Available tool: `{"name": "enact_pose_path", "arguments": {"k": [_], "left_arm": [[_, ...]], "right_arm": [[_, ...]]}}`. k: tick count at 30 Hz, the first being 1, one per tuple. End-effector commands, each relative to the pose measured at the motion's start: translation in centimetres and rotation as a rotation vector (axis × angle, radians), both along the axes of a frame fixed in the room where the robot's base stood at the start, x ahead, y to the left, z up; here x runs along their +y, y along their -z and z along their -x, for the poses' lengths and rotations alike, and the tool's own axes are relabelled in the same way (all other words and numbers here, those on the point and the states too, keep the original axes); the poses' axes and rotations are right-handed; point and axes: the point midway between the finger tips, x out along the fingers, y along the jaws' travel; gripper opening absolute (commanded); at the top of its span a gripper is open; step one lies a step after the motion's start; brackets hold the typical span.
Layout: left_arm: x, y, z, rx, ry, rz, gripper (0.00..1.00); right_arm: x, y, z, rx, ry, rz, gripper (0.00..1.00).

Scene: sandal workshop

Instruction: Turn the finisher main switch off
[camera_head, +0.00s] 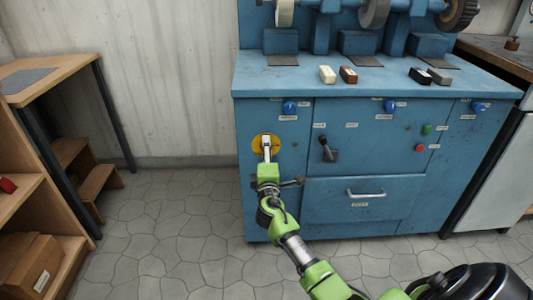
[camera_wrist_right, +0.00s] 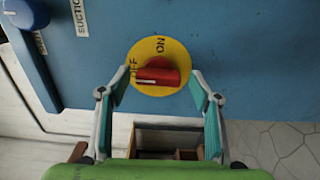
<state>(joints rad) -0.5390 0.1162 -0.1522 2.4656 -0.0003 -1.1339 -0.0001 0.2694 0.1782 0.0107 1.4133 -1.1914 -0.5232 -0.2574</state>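The main switch is a red handle (camera_wrist_right: 158,77) on a round yellow disc (camera_wrist_right: 174,47) marked ON and OFF. In the right wrist view, its white mark lies at the handle's left end, near the OFF label. My right gripper (camera_wrist_right: 160,82) is open, its fingers on either side of the disc's near part with visible gaps to the handle. In the head view, the right gripper (camera_head: 267,147) covers the middle of the yellow disc (camera_head: 258,144) on the blue finisher's front (camera_head: 280,215), hiding the handle. My left gripper is in neither view.
Blue knobs (camera_head: 290,107), a black lever (camera_head: 327,149), green and red buttons (camera_head: 420,147) and a drawer handle (camera_head: 366,193) are on the same front. A wooden shelf (camera_head: 30,190) stands left; the floor between is clear.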

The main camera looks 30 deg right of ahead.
Motion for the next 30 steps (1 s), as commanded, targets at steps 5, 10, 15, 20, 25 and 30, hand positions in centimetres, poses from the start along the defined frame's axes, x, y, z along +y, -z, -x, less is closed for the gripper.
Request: {"name": "enact_pose_path", "arguments": {"k": [5,10,15,20,25,30], "left_arm": [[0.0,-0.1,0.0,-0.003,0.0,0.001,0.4],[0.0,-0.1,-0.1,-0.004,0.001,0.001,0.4],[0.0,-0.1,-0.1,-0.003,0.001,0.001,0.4],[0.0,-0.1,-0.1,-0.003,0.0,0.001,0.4],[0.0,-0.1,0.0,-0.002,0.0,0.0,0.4],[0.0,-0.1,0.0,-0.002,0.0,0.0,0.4]], "right_arm": [[0.0,-0.1,0.0,-0.003,0.001,-0.001,0.58],[0.5,-0.1,0.8,-0.004,0.0,-0.002,0.58],[2.1,0.0,3.4,-0.002,-0.002,-0.003,0.58],[3.9,0.0,6.4,-0.001,-0.001,-0.004,0.58],[5.4,0.0,8.9,-0.001,0.0,-0.002,0.58],[6.2,0.0,10.1,-0.001,0.0,-0.001,0.58]]}}
